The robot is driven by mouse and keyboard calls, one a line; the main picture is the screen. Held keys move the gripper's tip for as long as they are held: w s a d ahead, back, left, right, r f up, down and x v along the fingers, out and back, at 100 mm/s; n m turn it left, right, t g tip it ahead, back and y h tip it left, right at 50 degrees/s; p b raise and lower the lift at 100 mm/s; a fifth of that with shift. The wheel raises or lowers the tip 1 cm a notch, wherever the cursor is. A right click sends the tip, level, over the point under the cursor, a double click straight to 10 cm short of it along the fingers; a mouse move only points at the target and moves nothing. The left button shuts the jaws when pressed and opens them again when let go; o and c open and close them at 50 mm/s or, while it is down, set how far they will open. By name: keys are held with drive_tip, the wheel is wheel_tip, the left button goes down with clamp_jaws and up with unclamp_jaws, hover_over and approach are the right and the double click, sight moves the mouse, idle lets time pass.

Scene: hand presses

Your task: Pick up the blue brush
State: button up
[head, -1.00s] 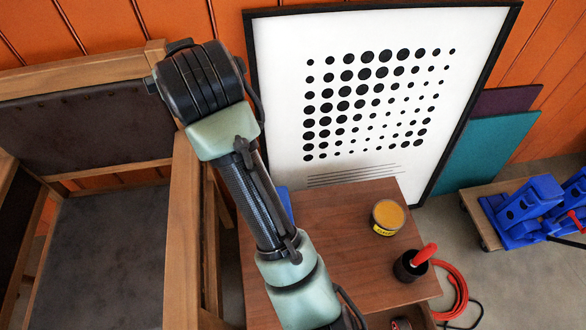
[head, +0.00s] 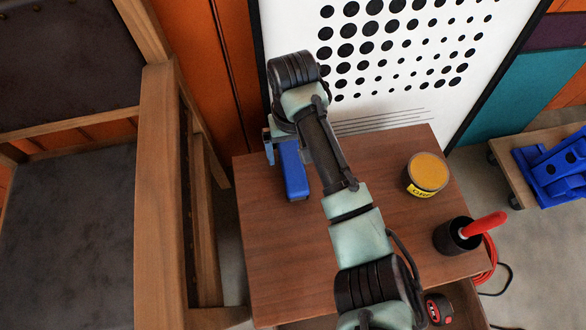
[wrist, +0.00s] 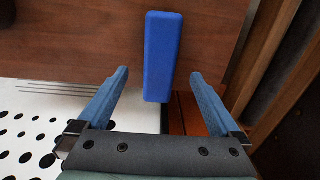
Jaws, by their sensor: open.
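The blue brush (head: 294,170) is a plain blue block lying on the brown wooden table top near its back left edge. In the wrist view the brush (wrist: 163,50) runs lengthwise away from me. My gripper (head: 270,147) is at the brush's back end, partly hidden by my own arm in the head view. In the wrist view my gripper (wrist: 159,74) is open, with one blue-grey finger on each side of the brush's near end. A gap shows on both sides. I cannot tell whether the fingers are down at the brush's height.
The table top (head: 350,240) also holds a yellow-lidded can (head: 427,173) and a dark cup (head: 456,236) with a red handle in it. A wooden armchair (head: 158,190) stands close on the left. A framed dotted picture (head: 400,60) leans behind the table.

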sight(293, 164)
drive_tip(key=shift+w+f+b, duration=0.15)
drive_tip(key=shift+f+b, duration=1.7)
drive_tip(key=shift+f, duration=1.65)
drive_tip(key=shift+c, duration=0.3)
drive_tip(key=shift+r, duration=0.15)
clamp_jaws()
